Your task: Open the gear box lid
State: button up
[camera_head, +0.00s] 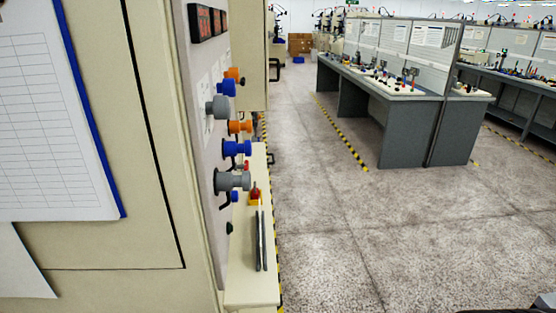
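A large cream machine cabinet (110,255) fills the left side, close to the camera. A panel on it is outlined by a dark seam (155,160); I cannot tell whether this panel is the gear box lid. Farther along, a cream door-like part (254,60) has a black handle (274,70) on its right side. I cannot tell whether it belongs to the gear box. No lid is clearly seen standing open. My gripper is not in view.
Grey, blue (236,148) and orange spindles stick out from the machine's side. Below them is a cream ledge (250,292) with dark rods (261,240) and a red-and-yellow button (255,196). Workbenches (420,125) stand at right. The speckled floor (390,225) between is clear.

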aim_at(258, 162)
jog(key=i+l+u, duration=0.1)
jog(key=l+u, duration=0.3)
jog(key=l, duration=0.2)
jog(key=l+u, duration=0.4)
jog(key=l, duration=0.25)
jog(key=i+l+z, duration=0.1)
jog(key=i+l, duration=0.2)
jog(key=i, duration=0.6)
jog(key=i+l+z, duration=0.15)
jog(key=i, duration=0.8)
jog(key=i+l+z, duration=0.1)
jog(key=i, duration=0.85)
